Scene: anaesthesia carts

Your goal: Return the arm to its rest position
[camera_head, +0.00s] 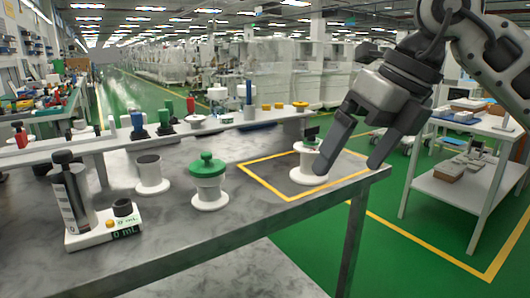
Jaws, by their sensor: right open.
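My right gripper (356,156) comes in from the upper right, its two dark fingers spread apart and pointing down. It is open. The other finger is over the table's right corner. My left gripper is not in view.
A white stand with a green lid (208,180), an empty white holder (151,175) and a scale-like unit reading "0 mL" (105,232) stand on the table (165,258). A raised shelf (230,126) with bottles runs behind. A white cart (455,195) stands at right.

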